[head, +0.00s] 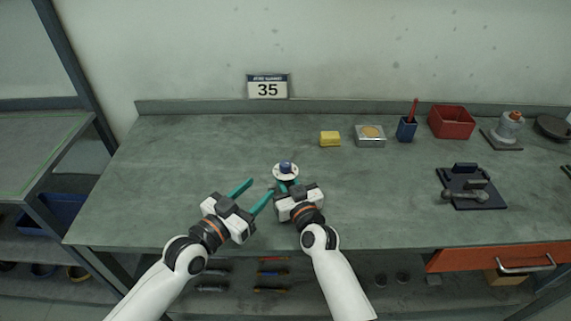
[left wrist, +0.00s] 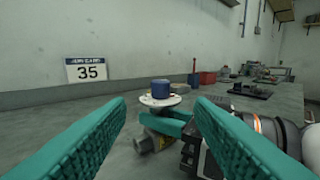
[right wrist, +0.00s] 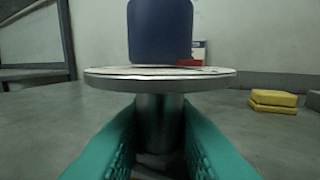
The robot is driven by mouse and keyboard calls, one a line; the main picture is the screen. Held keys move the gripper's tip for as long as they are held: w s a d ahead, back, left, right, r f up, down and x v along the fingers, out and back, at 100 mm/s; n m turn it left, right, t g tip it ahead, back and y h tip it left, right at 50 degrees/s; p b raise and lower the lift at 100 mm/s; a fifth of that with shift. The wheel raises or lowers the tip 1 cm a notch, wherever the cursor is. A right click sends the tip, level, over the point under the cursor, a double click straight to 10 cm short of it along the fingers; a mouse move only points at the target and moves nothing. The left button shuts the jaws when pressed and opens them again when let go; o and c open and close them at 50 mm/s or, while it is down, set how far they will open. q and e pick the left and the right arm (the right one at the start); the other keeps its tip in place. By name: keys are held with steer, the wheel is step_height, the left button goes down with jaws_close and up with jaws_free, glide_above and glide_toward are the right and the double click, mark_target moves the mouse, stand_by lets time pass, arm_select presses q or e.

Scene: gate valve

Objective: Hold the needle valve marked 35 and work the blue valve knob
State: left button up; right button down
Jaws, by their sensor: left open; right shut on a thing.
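The needle valve stands upright on the bench, with a blue knob (head: 286,167) above a pale round disc (head: 285,174). In the left wrist view the blue knob (left wrist: 160,88) sits over the disc (left wrist: 160,101), with a grey metal body (left wrist: 146,144) low at the left. My right gripper (head: 286,186) is shut on the valve's stem (right wrist: 158,122) just under the disc; the lower body is partly hidden by the fingers. My left gripper (head: 258,193) is open and empty, left of and nearer than the valve, its fingers apart from the knob. A sign reading 35 (head: 268,88) stands behind.
A yellow sponge (head: 330,139), a metal tin (head: 370,136), a blue cup (head: 407,129) and a red bin (head: 452,122) stand along the back. A dark plate with a fitting (head: 472,188) lies at right. The bench's left part is clear.

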mark_target(281, 168)
arm_select(q)
steer(key=x, duration=1.1)
steer(key=shift+w+d, duration=0.2)
steer(key=shift+d, duration=0.05)
steer(key=c, duration=1)
steer(key=shift+d+r+m+g+h, duration=0.25)
steer(key=shift+m+g+h, duration=0.15)
steer(key=shift+m+h, duration=0.25)
steer(key=shift+a+f+g+h, duration=0.15)
steer(key=shift+a+g+h, duration=0.05)
steer(key=shift+g+h, duration=0.1)
arm_select(e)
steer(key=shift+a, duration=0.1)
arm_select(q)
steer(key=o, duration=1)
steer(key=shift+f, duration=0.1)
